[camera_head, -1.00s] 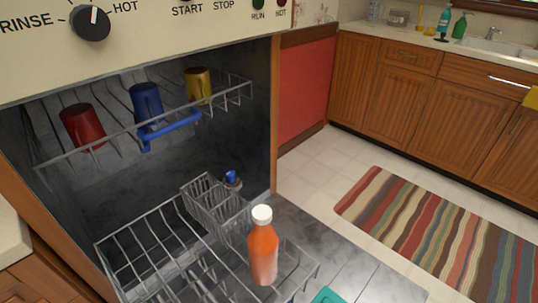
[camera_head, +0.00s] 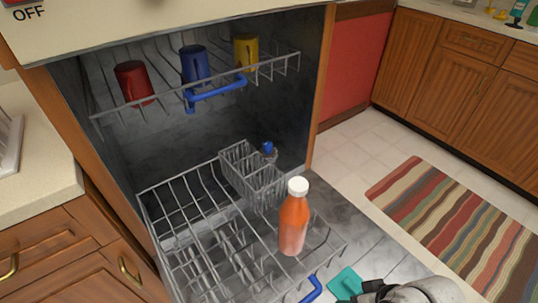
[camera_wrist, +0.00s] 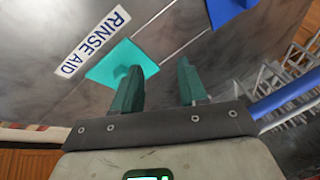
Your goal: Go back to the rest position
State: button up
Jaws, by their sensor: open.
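My gripper (camera_wrist: 160,88) is open and empty in the wrist view, its two dark green fingers apart. It is over the dishwasher door (camera_wrist: 150,25), near a teal flat piece (camera_wrist: 115,65). In the head view my arm's end shows at the bottom right edge, beside the same teal piece (camera_head: 346,284); the fingers cannot be made out there. An orange bottle with a white cap (camera_head: 293,222) stands upright in the lower rack (camera_head: 185,215), apart from my gripper.
The upper rack (camera_head: 120,107) holds a red cup (camera_head: 133,82), a blue cup (camera_head: 195,64) and a yellow cup (camera_head: 246,51). A blue handle (camera_head: 313,290) is at the lower rack's front. A striped rug (camera_head: 450,215) lies on the floor at right; counters flank both sides.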

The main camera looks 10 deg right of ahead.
notch_tip(320, 180, up, 5)
jog(key=w+d+t+h, duration=0.1)
jog(key=d+h, duration=0.1)
jog(key=h, duration=0.1)
jog(key=s+f+g, duration=0.1)
jog(key=s+f, duration=0.1)
jog(key=s, duration=0.1)
jog(key=s+d+f+g, duration=0.1)
jog(key=s+f, duration=0.1)
jog(key=s, duration=0.2)
jog(key=s+f+g, duration=0.2)
jog(key=s, duration=0.2)
jog(key=shift+s+d+h, duration=0.1)
jog(key=shift+d+h, duration=0.2)
jog(key=shift+d, duration=0.1)
notch_tip(320, 180, up, 16)
jog(key=p, duration=1.5)
jog(key=shift+w+p, duration=0.35)
jog(key=shift+w, duration=0.05)
jog(key=shift+a+f, duration=0.1)
jog(key=shift+f, duration=0.05)
